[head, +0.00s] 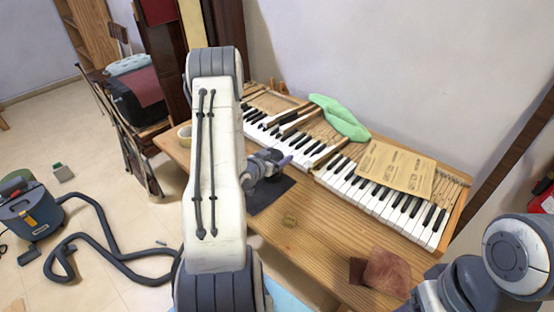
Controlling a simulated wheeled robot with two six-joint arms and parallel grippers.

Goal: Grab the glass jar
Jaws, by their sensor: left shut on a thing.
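My left gripper (280,163) is over the table beside the keyboard, partly hidden behind my own left arm. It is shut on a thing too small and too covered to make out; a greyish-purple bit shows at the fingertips.
The piano keyboard (385,200) lies along the wall on the wooden table (325,225). A green cloth (340,117) and a brown paper sheet (396,168) lie on it. A dark mat (272,195) is under the gripper. A reddish-brown cloth (386,272) lies near the front edge.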

